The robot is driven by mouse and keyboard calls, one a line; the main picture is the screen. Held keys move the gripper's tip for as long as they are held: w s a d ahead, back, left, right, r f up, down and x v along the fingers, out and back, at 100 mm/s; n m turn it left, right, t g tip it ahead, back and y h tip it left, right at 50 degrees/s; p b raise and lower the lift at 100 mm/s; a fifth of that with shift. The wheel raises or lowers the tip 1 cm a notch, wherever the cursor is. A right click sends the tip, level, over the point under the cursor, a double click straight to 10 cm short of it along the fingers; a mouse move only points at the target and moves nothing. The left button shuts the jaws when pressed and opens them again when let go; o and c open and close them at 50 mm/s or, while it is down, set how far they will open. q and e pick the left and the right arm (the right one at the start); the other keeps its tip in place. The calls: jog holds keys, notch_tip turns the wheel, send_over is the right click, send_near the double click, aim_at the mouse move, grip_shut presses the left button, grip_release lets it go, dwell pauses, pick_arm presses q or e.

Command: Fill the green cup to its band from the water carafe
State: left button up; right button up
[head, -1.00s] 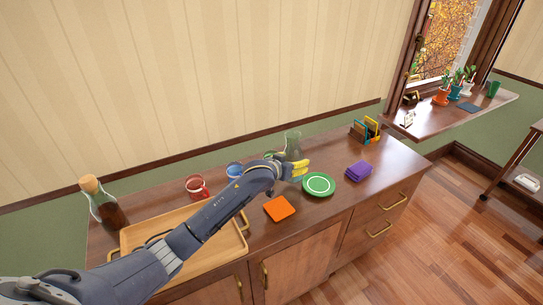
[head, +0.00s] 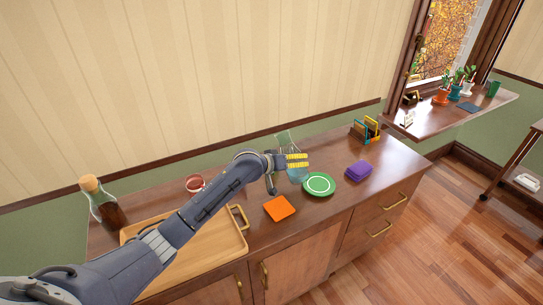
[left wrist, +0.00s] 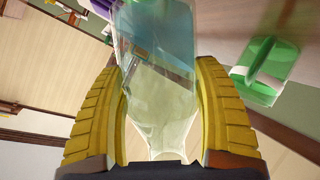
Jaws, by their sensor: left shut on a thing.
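A green-rimmed translucent thing (left wrist: 265,68) in the left wrist view may be that cup or the coaster. My right gripper is out of view.
A wooden tray (head: 240,246) lies under my left forearm. A corked bottle of dark liquid (head: 104,205) stands at left, a red-banded cup (head: 194,183) behind the arm. An orange square (head: 279,208), a purple cloth (head: 359,171) and a file holder (head: 365,130) are nearby.

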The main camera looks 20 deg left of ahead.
pick_arm(q)
jog(key=shift+w+a+r, duration=0.1)
jog(key=shift+r, duration=0.05)
jog(key=shift+d+f+n+g+h, duration=0.2)
jog(key=shift+d+n+g+h, duration=0.1)
jog(key=shift+n+h, duration=0.4)
jog(key=shift+s+d+r+n, duration=0.3)
jog(key=shift+r+n, duration=0.1)
jog(key=shift+n, duration=0.1)
jog(key=shift+r+h, duration=0.15)
jog(key=shift+h, duration=0.25)
jog(key=shift+s+d+f+n+h, duration=0.15)
jog(key=shift+d+f+n+h, duration=0.2)
jog(key=shift+n, duration=0.35)
jog(key=shift+f+n+g+h, duration=0.3)
jog(key=shift+f+n+h, duration=0.2)
jog(key=shift+f, duration=0.2)
dwell(0.7)
jog(key=shift+w+a+r+n+h+p, duration=0.2)
jog(key=shift+a+n+h+p, duration=0.1)
jog(key=shift+a+n+h, duration=0.25)
dwell(0.8)
jog(key=shift+r+n+h, duration=0.3)
jog(key=shift+r+n, duration=0.25)
jog(key=shift+r, duration=0.25)
dwell(2.0)
